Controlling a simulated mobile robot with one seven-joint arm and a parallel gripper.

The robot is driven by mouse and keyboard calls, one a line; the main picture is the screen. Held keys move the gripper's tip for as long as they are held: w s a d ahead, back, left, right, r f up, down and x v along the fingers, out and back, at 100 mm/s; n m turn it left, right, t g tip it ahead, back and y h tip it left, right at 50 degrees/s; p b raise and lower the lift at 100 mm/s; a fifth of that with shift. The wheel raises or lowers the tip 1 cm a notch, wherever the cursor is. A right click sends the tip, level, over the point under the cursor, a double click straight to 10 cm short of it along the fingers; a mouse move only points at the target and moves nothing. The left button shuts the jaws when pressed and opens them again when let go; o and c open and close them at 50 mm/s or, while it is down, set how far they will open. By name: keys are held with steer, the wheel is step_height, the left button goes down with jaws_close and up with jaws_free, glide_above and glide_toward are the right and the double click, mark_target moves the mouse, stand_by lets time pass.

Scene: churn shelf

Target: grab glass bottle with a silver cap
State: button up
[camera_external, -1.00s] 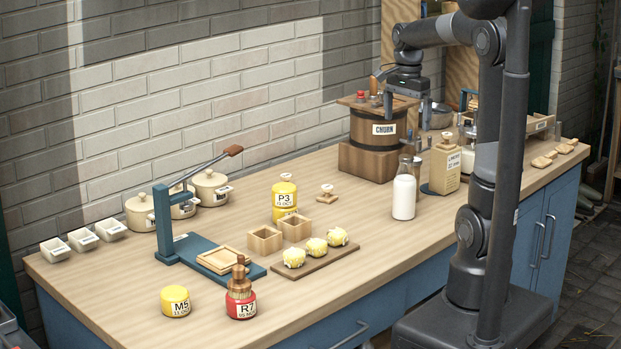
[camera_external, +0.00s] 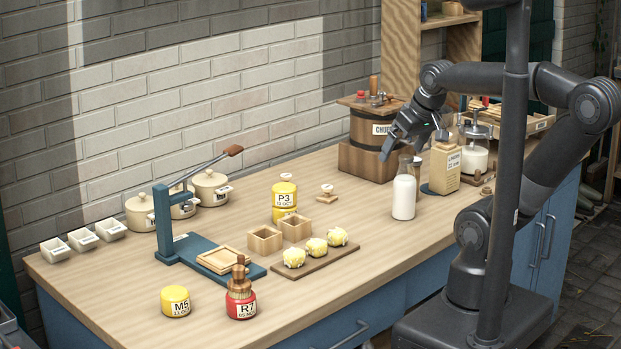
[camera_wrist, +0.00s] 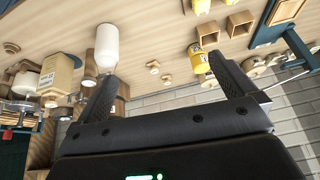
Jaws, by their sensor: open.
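A glass bottle of white milk (camera_external: 404,197) stands upright on the bench; its neck is clear and its top looks greyish, too small to tell the cap. My gripper (camera_external: 398,153) is open and empty, tilted downward just above and behind the bottle's top, in front of the wooden churn. In the wrist view my gripper (camera_wrist: 162,70) has its fingers spread wide. There the white bottle (camera_wrist: 107,46) lies beyond the left fingertip, not between the fingers, and that finger hides part of its neck end.
A cream labelled carton (camera_external: 444,167) and a glass jar with a metal mechanism (camera_external: 475,153) stand right of the bottle. The churn (camera_external: 372,128) on its wooden block is behind. Butter pats on a board (camera_external: 318,257) lie to the left. Bare bench lies in front of the churn block.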

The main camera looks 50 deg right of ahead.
steer(key=shift+s+a+f+n, duration=0.2)
steer(key=shift+s+a+n, duration=0.1)
steer(key=shift+n, duration=0.2)
steer(key=c, duration=0.8)
steer(key=shift+o, duration=0.2)
steer(key=m+g+h, duration=0.1)
steer(key=m, duration=0.2)
glide_toward(406, 156)
steer(key=f, duration=0.1)
steer(key=shift+x, duration=5.55)
